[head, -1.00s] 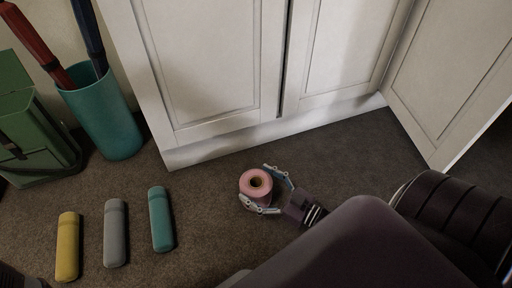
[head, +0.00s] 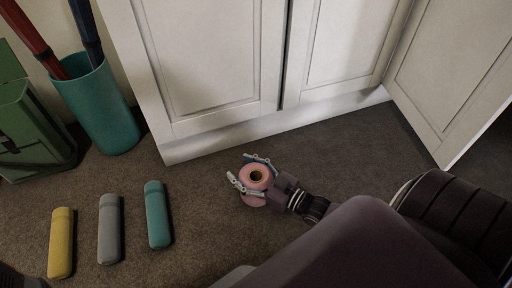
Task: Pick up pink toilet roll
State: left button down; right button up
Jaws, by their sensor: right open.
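The pink toilet roll (head: 256,177) stands upright on the dark carpet in front of the white cabinet, its dark core hole facing up. My right gripper (head: 240,169) is open around the roll, with one finger on its far side and one on its near side. The palm is close against the roll's right side. I cannot tell whether the fingers touch it. My left gripper is not in view.
The white cabinet (head: 215,62) stands behind the roll. A yellow case (head: 61,243), a grey case (head: 109,229) and a teal case (head: 157,214) lie at left. A teal bin (head: 103,112) and a green box (head: 28,132) stand further left. Carpet between the cases and roll is clear.

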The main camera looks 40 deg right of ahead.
jog(key=c, duration=0.3)
jog(key=shift+c, duration=0.8)
